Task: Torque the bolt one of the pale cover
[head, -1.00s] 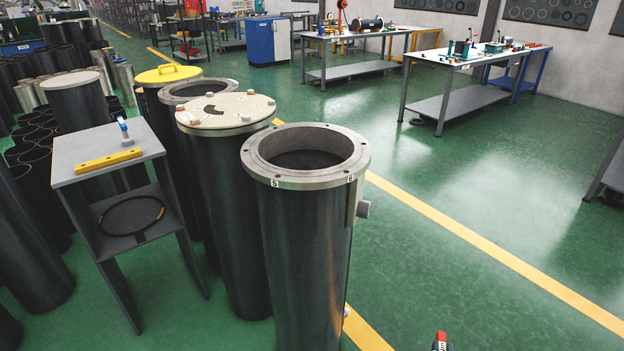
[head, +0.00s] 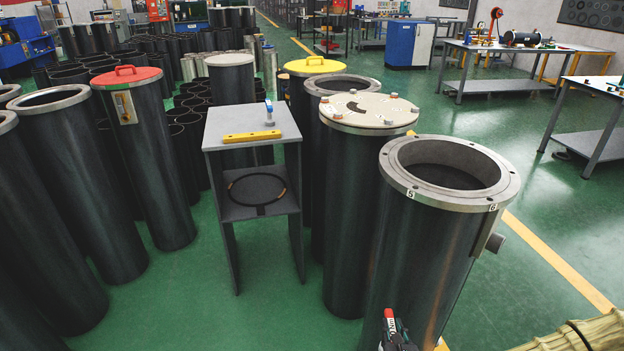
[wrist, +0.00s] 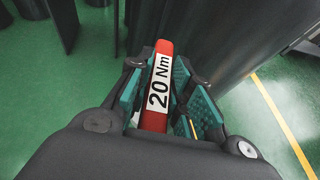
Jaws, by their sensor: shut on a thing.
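The pale cover (head: 368,110) lies flat on a dark flanged cylinder (head: 345,210) right of the small grey table in the head view. Several bolts stand around its rim, and a dark curved mark is on its top. I cannot tell which bolt is number one. My gripper (wrist: 170,95) is shut on a red tool with a white "20 Nm" label (wrist: 159,88) in the wrist view. The red tool end (head: 389,318) also shows at the bottom of the head view, low in front of the cylinders and away from the cover. The tool's far end is hidden.
An open cylinder (head: 440,175) with flange marks 5 and 6 stands right of the covered one. The grey table (head: 225,120) holds a yellow bar (head: 252,137) and a blue-topped tool (head: 268,112). A red-lidded cylinder (head: 126,76) stands left.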

